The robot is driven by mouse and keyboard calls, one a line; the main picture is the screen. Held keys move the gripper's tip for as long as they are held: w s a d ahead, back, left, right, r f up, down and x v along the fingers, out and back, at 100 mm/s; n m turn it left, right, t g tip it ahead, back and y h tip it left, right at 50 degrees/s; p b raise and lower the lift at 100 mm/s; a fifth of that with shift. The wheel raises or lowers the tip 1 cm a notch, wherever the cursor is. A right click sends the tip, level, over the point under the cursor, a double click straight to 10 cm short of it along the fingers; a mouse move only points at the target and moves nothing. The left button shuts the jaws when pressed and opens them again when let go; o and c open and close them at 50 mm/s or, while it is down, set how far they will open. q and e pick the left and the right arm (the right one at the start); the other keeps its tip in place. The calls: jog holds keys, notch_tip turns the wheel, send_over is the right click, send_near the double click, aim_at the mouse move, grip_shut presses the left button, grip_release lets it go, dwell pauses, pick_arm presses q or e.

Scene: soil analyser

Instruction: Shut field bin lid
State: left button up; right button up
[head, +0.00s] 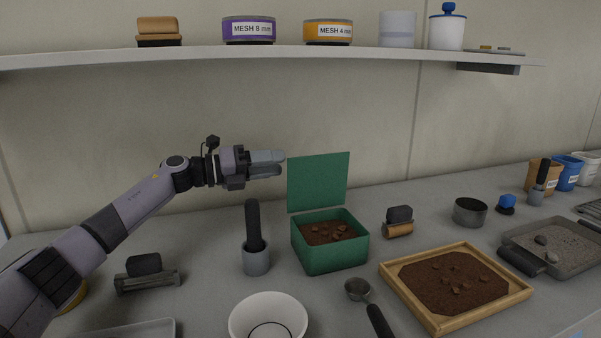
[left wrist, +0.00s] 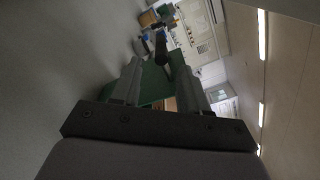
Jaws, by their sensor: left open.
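The green field bin (head: 331,256) stands on the bench in the middle of the head view, with brown soil and clods inside. Its green lid (head: 318,182) stands upright, open, at the bin's back edge. My left gripper (head: 283,163) is just left of the lid's upper part, level with it and pointing right; contact cannot be told. In the left wrist view the gripper (left wrist: 160,75) has its two fingers apart, with part of the green bin (left wrist: 152,85) showing between and beyond them. My right gripper is not in view.
A scoop (head: 358,289) and a wooden soil tray (head: 530,291) lie to the right, a brush (head: 398,222) behind. A shelf (head: 270,52) runs above.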

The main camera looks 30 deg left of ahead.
aim_at(301, 160)
pick_arm(q)
jog(key=shift+p+x, duration=0.5)
jog(key=shift+x, duration=3.05)
jog(key=shift+r, duration=0.1)
jog(key=shift+s+d, duration=0.1)
grip_shut()
